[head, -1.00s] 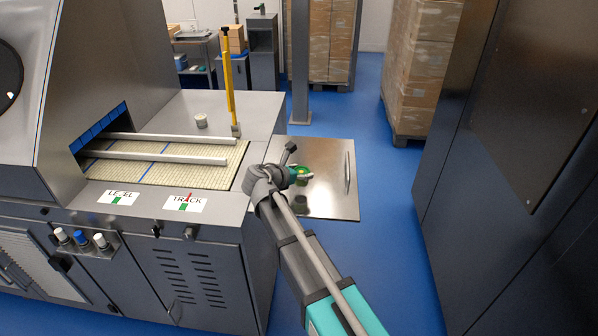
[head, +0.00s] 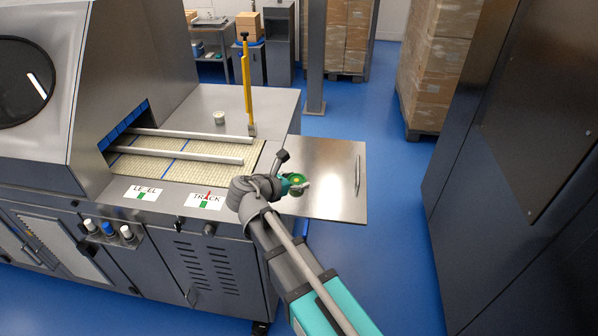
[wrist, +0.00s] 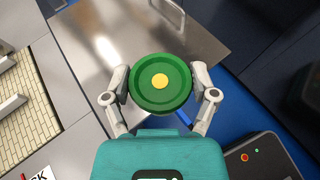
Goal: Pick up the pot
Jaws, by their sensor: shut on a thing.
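The pot (wrist: 160,82), a round green thing with a yellow centre spot, sits between the fingers of my gripper (wrist: 161,92) in the wrist view. Both fingers close on its opposite sides and I see it from above; its lower part is hidden. In the head view the pot (head: 297,179) shows small at the end of my arm, in front of a shiny steel shelf. My gripper (head: 295,184) is partly hidden by its own wrist there. I cannot tell how high the pot is above the shelf.
The steel shelf (head: 335,165) with a handle juts from the machine. A conveyor with light rails (head: 190,161) lies left. A small whitish tub (head: 219,117) stands on the machine top near a yellow post (head: 247,90). A dark cabinet (head: 490,150) stands right; blue floor is clear between.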

